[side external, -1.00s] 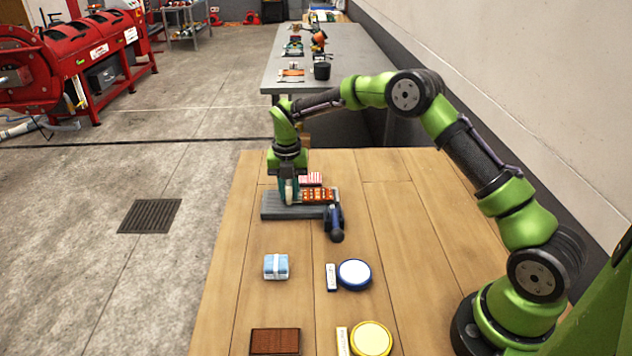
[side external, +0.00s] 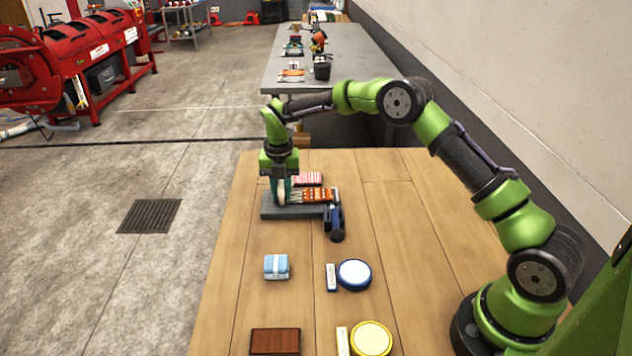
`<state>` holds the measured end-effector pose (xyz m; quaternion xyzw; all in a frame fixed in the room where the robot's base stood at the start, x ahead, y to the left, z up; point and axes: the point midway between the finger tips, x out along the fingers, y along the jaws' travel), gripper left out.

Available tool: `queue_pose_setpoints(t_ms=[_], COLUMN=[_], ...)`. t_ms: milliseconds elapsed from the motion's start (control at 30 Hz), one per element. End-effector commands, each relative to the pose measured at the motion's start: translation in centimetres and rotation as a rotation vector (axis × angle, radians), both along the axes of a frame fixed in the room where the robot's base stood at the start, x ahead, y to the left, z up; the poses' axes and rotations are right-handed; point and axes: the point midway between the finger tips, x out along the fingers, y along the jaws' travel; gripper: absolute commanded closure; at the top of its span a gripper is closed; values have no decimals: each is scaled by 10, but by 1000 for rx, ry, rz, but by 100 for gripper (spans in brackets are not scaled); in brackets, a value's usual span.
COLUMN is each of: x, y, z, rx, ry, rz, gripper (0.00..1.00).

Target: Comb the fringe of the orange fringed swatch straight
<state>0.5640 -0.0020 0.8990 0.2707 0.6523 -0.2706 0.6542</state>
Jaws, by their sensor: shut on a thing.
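The orange fringed swatch (side external: 316,196) lies on a grey board (side external: 300,213), with pale fringe showing at its left and right ends. My gripper (side external: 281,194) points down over the left part of the board, just left of the swatch's left fringe. It is shut on a small teal and pale comb (side external: 280,190), mostly hidden by the fingers. Whether the comb touches the fringe or the board is too small to tell. A dark blue clamp-like piece with a rounded end (side external: 336,222) sits at the board's right end, beside the swatch.
A red-and-white striped piece (side external: 308,179) lies behind the swatch. Nearer on the wooden table (side external: 225,310) are a light blue bundle (side external: 276,266), a blue-rimmed round tin (side external: 354,273), a yellow tin (side external: 371,338) and a brown block (side external: 275,341). The table's left front is clear.

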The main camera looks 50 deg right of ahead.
Motion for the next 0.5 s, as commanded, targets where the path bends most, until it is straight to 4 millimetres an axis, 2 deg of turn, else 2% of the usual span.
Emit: queue_pose_setpoints(t_ms=[500], x=[7], y=[9], z=[-2], rx=[2], ry=[5], rz=[2], gripper=[100])
